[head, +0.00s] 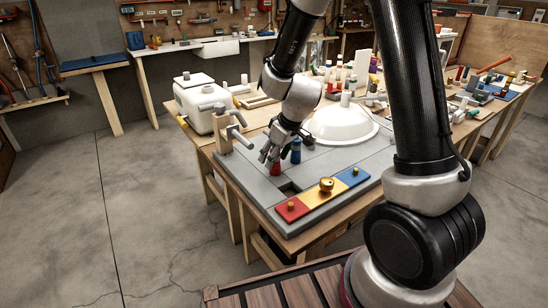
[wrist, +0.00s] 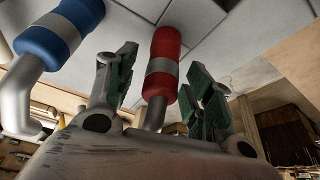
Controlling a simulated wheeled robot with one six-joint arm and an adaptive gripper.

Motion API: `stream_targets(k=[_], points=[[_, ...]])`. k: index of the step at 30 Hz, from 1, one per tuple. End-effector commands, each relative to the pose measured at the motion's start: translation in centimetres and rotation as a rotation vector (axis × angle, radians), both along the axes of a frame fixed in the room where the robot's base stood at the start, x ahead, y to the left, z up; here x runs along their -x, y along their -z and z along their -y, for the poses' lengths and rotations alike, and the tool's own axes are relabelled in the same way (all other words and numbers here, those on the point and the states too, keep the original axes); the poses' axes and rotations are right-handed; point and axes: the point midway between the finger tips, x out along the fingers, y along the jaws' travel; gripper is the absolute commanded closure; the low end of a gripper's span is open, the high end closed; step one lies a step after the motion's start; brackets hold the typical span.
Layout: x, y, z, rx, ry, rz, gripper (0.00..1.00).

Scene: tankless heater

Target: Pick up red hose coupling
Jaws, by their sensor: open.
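The red hose coupling (head: 275,169) stands on the grey bench panel, close under my gripper (head: 271,157). In the wrist view the red coupling (wrist: 164,50), with a grey band and a grey pipe, shows between my two green-padded fingers. My gripper (wrist: 160,64) is open, and a gap shows on each side of the coupling. I cannot tell whether a finger touches it. A blue coupling (head: 296,150) stands just right of the red one; in the wrist view the blue coupling (wrist: 60,36) is left of my fingers.
A red, yellow and blue strip (head: 325,192) with brass knobs lies at the panel's front edge, near a dark square opening (head: 290,187). A white dome (head: 340,122) sits behind. A post with grey pipes (head: 228,128) stands left of my gripper. Bare grey panel (head: 240,180) lies front left.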

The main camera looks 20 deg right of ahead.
Motion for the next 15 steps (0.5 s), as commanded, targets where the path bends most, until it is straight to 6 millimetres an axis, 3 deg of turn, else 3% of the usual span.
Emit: stream_targets(k=[2, 9, 15], points=[[0.01, -0.01, 0.01, 0.000, 0.000, 0.000, 0.53], [0.02, -0.02, 0.01, 0.000, 0.000, 0.000, 0.97], [0.01, -0.04, 0.01, 0.000, 0.000, 0.000, 1.00]])
